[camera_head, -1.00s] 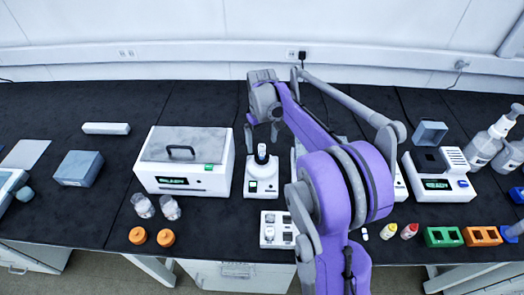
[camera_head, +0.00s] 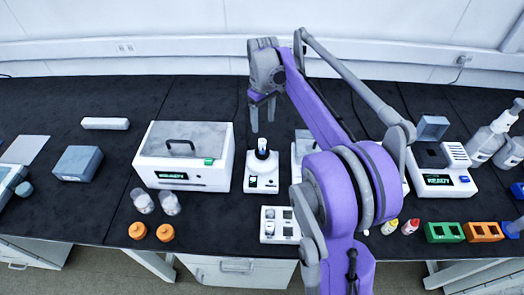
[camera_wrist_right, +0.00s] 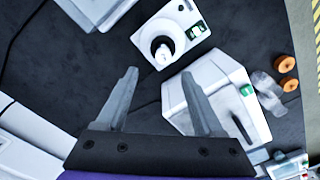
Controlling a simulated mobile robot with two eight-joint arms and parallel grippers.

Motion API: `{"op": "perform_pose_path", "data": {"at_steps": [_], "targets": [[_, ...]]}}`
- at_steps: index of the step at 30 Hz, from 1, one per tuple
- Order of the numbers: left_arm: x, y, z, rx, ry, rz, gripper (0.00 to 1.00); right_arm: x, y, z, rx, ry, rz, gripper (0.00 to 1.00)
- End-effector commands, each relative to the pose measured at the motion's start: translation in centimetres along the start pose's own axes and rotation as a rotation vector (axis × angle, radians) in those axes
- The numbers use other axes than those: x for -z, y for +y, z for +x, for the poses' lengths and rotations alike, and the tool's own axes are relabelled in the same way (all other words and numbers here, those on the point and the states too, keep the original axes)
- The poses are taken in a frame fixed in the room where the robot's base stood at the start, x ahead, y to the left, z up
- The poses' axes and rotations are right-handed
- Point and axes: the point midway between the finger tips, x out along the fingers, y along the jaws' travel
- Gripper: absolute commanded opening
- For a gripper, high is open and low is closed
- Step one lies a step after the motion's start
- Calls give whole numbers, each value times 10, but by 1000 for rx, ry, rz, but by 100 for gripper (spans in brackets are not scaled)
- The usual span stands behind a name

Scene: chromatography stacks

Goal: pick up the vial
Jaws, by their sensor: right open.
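A small vial (camera_head: 262,143) with a pale top stands upright in the dark round holder on top of a small white device (camera_head: 262,180). In the right wrist view the vial (camera_wrist_right: 163,54) shows as a pale piece inside the dark ring of the device (camera_wrist_right: 186,18). My right gripper (camera_head: 263,124) is open and empty, with its fingers pointing down above and behind the vial, apart from it. In the wrist view the spread fingers of the gripper (camera_wrist_right: 160,75) stop short of the vial, which lies ahead of the gap. My left gripper is not in view.
A white lidded box (camera_head: 185,160) stands close left of the device. A white rack (camera_head: 280,226) is in front of it. My right arm hides part of the equipment to the right. Two clear jars and two orange caps (camera_head: 165,233) lie front left.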

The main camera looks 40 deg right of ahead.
Motion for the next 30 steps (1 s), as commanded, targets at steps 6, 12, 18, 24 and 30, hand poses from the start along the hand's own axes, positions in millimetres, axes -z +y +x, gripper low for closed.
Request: {"op": "perform_pose_path", "data": {"at_steps": [6, 12, 18, 24, 30], "targets": [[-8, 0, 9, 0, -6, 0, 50, -1, 0, 2, 1, 1, -83, 69], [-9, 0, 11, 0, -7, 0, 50, -1, 0, 32, 1, 2, -82, 69], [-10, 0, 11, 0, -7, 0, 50, -1, -1, 47, 1, 2, -81, 69], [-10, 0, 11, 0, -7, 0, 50, -2, -6, 76, 1, 2, -81, 69], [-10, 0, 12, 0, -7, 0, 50, -2, -6, 94, 1, 2, -80, 69]]}}
